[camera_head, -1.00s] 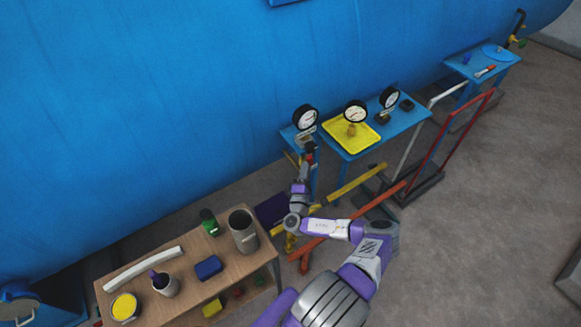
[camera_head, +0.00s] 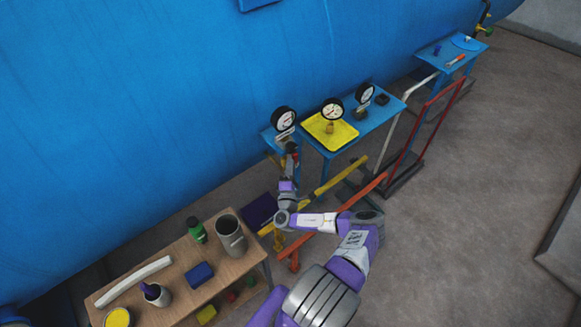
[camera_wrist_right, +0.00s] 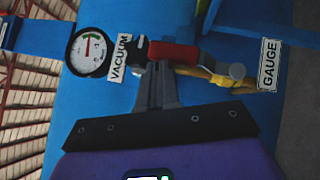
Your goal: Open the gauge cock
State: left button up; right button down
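The gauge cock has a red lever handle (camera_wrist_right: 172,52) and a brass body (camera_wrist_right: 222,74), beside a white GAUGE label (camera_wrist_right: 269,64), in the right wrist view. The lever lies roughly crosswise in that view. My right gripper (camera_wrist_right: 158,72) has its narrow fingers together, with the tips at the left part of the red lever. Whether they touch it I cannot tell. In the head view my right gripper (camera_head: 289,168) is just below the cock under the leftmost dial gauge (camera_head: 284,119); the cock is small and partly hidden there. My left gripper is not in view.
A blue table (camera_head: 378,118) holds a yellow tray (camera_head: 345,138) and more gauges. Yellow (camera_head: 345,178) and red (camera_head: 350,202) bars stand near my right arm. A wooden bench (camera_head: 183,288) with cups stands at lower left. The big blue vessel (camera_head: 130,110) fills the back.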

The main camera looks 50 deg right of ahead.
jog(key=s+a+p, duration=0.1)
jog(key=s+a, duration=0.3)
jog(key=a, duration=0.8)
jog(key=shift+s+a, duration=0.15)
jog(key=shift+a, duration=0.1)
